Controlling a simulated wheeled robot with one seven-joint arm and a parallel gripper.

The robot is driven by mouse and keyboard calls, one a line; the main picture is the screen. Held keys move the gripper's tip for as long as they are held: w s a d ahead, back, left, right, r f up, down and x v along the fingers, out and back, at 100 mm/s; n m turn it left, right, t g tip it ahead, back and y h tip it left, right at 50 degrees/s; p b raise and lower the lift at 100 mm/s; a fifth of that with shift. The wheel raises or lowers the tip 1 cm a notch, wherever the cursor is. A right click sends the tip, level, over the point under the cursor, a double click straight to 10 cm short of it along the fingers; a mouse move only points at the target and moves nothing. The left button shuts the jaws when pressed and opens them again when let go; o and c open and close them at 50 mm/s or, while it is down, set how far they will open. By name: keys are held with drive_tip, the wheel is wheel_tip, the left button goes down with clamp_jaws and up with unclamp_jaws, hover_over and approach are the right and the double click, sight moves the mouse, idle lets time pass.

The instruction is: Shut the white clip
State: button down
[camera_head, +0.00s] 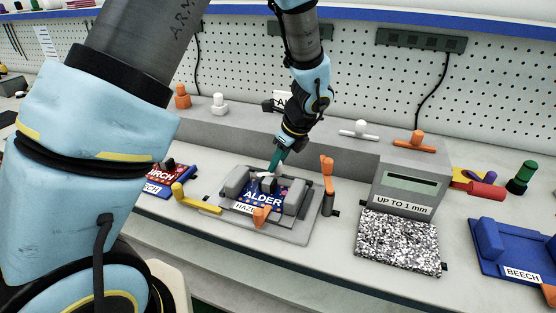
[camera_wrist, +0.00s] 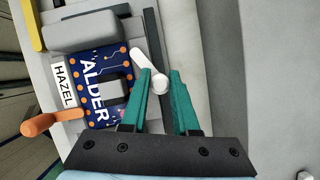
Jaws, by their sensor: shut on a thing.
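The fixture labelled HAZEL (camera_head: 305,232) stands on the bench and holds a blue board marked ALDER (camera_head: 283,196), with a grey block on its middle. The white clip (camera_wrist: 151,64) is at the fixture's back edge, a short lever with a round end, slanting beside the board's edge. In the head view the white clip (camera_head: 265,174) is small and partly hidden. My gripper (camera_wrist: 161,76) has green fingers on both sides of the clip's round end and is shut on it. In the head view my gripper (camera_head: 275,164) reaches down behind the board. An orange clip (camera_wrist: 50,123) is at the fixture's front.
A yellow lever (camera_head: 196,201) and an upright orange-topped handle (camera_head: 327,178) flank the fixture. A grey box labelled UP TO 1 mm (camera_head: 408,184) with a speckled pad (camera_head: 398,243) is at right.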

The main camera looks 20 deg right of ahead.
sight(264, 171)
drive_tip(key=n, duration=0.2)
drive_tip(key=w+n+g+y+p, duration=0.1)
drive_tip(key=n+p, duration=0.1)
drive_tip(key=n, duration=0.1)
drive_tip(key=shift+w+r+n+g, duration=0.1)
drive_tip(key=shift+w+n+g, duration=0.2)
drive_tip(key=shift+w+g, duration=0.1)
drive_tip(key=n, duration=0.1)
drive_tip(key=n+g+p, duration=0.1)
drive_tip(key=n, duration=0.1)
drive_tip(key=shift+w+a+y, duration=0.2)
drive_tip(key=shift+w+y, duration=0.2)
drive_tip(key=shift+w+a+n+g+p, duration=0.2)
drive_tip(key=shift+n+g, duration=0.15)
drive_tip(key=shift+n, duration=0.6)
drive_tip(key=shift+w+a+n+g+p, duration=0.15)
drive_tip(key=shift+n+g, duration=0.2)
drive_tip(key=shift+n, duration=0.6)
drive_tip(key=c, duration=0.7)
unclamp_jaws()
drive_tip(key=shift+o, duration=0.2)
drive_tip(key=b+v, duration=0.2)
drive_tip(key=v, duration=0.8)
drive_tip(key=shift+d+r+b, duration=0.3)
drive_tip(key=shift+b, duration=0.05)
